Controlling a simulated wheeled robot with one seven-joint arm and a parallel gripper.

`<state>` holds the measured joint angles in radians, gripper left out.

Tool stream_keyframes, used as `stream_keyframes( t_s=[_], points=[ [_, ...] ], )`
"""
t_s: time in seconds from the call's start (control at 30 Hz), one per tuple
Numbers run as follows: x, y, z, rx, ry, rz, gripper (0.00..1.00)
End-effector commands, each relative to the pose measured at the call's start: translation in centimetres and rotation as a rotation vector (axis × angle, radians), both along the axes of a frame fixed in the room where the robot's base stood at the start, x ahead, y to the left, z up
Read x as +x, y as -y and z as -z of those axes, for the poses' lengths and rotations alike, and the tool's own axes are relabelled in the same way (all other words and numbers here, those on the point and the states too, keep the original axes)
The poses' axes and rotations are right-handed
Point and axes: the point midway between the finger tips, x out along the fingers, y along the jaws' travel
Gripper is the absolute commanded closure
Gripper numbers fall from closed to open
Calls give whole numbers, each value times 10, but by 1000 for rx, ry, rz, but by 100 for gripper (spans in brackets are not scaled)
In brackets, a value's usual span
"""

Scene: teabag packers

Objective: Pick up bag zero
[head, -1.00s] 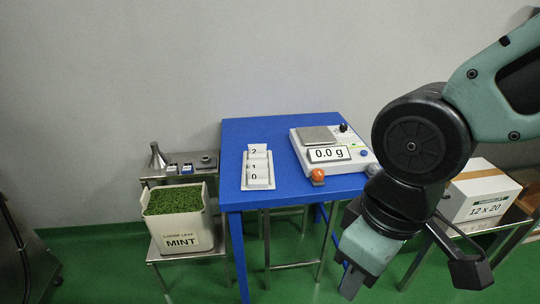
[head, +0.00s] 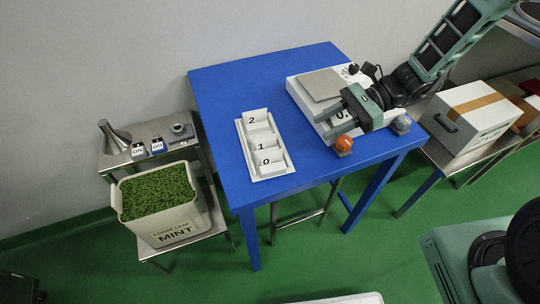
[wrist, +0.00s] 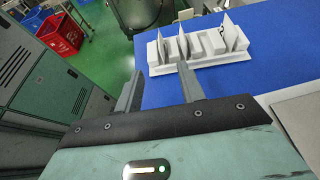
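Bag zero (head: 268,160) is a white packet marked 0 at the near end of a white rack (head: 285,171) on the blue table. Bags marked 1 (head: 262,146) and 2 (head: 256,119) stand behind it in the same rack. My gripper (head: 328,126) is open and empty above the table, to the right of the rack and in front of the scale. In the wrist view the two fingers (wrist: 158,92) are apart, with the rack (wrist: 198,62) beyond them. The numbers cannot be read there.
A mint bin (head: 125,218) stands left on a low steel stand. A carton (head: 466,126) is at the right. The table's left part is clear.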

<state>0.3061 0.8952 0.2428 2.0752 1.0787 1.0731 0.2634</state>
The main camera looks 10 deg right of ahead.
Motion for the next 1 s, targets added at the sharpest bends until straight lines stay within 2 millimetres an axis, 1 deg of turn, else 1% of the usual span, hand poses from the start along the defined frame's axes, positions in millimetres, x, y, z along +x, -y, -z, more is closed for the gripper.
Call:
stream_keyframes(
  t_s=[0.07,0.17,0.4,0.5,0.6,0.7,0.87,1.0],
  points=[
    [1,-4,4,9,-14,18,61],
    [-1,-18,9,11,-16,19,61],
    [-11,-64,28,9,-16,16,61],
    [-15,-82,35,8,-15,15,61],
    [-17,-96,42,6,-14,17,61],
    [-19,-105,46,8,-12,17,61],
    [-20,-114,48,8,-12,17,61],
    [-27,-133,49,7,-13,14,61]
  ],
)
